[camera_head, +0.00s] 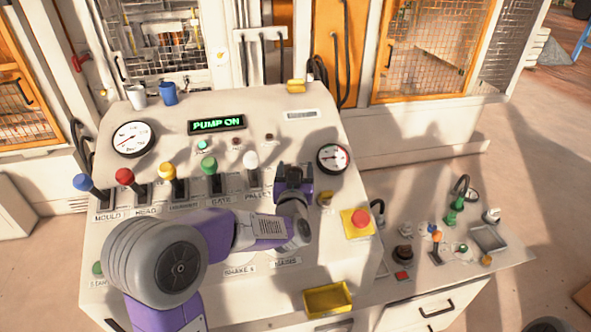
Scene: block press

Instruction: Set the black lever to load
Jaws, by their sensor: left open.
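A row of levers with coloured knobs stands on the sloped control panel (225,295): blue (82,182), red (124,176), yellow (166,171), green (208,165) and white (250,160). My left gripper (293,175) is just right of the white lever, at the right end of the row. It is open. I cannot make out a black lever apart from the gripper's dark parts; it may be hidden at the gripper. I cannot read a load mark. My right gripper is not in view.
A lit display (216,124) reads PUMP ON. Two gauges (132,139) (333,157) flank the panel. A red button on a yellow plate (358,223) and a yellow tray (327,299) lie near the arm. Two mugs (168,93) (137,96) stand at the back left. A side desk (470,285) holds small controls.

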